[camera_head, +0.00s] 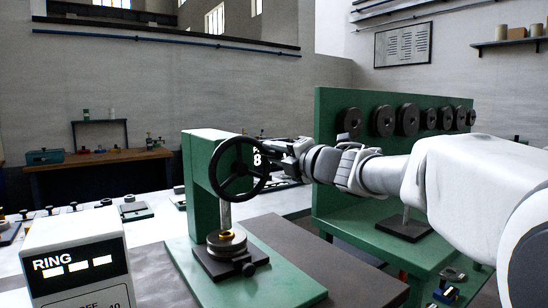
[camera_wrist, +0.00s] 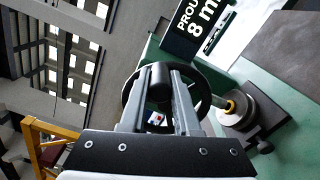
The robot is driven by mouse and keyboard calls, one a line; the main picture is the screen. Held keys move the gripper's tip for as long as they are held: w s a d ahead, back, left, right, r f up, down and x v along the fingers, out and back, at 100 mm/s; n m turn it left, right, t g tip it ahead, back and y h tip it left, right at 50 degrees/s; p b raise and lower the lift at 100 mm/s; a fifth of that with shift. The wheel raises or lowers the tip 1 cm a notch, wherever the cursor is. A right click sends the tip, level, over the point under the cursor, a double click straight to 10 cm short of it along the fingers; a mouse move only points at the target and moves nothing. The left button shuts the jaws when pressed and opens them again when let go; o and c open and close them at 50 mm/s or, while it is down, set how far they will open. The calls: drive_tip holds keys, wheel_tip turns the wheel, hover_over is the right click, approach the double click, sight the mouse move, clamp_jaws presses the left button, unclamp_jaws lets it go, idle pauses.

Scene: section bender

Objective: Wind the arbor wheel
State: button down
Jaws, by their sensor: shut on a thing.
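The arbor wheel (camera_head: 212,172) is a black spoked handwheel on the front of a green upright machine body (camera_head: 203,165). It also shows in the wrist view (camera_wrist: 128,90), behind my fingers. My gripper (camera_head: 277,146) reaches in from the right at the wheel's upper right rim. In the wrist view my gripper (camera_wrist: 158,88) has its two grey fingers on either side of a black rounded knob (camera_wrist: 158,76) on the wheel, shut on it. The exact finger contact is partly hidden. Below the wheel, a grey roller (camera_head: 227,243) sits on a vertical shaft (camera_head: 225,215).
A white display box (camera_head: 75,260) reading "RING" stands at front left. A green rack (camera_head: 335,110) with several dark rollers stands behind my arm. A black sign (camera_wrist: 195,28) with "8 m" is by the wheel. Small parts lie on the white table (camera_head: 155,228).

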drive_tip(key=shift+r, duration=0.15)
drive_tip(key=c, duration=0.6)
unclamp_jaws()
drive_tip(key=shift+c, duration=0.2)
drive_tip(key=p+v, duration=0.2)
drive_tip(key=v, duration=1.5)
drive_tip(key=shift+s, duration=0.2)
drive_tip(key=shift+d, duration=0.1)
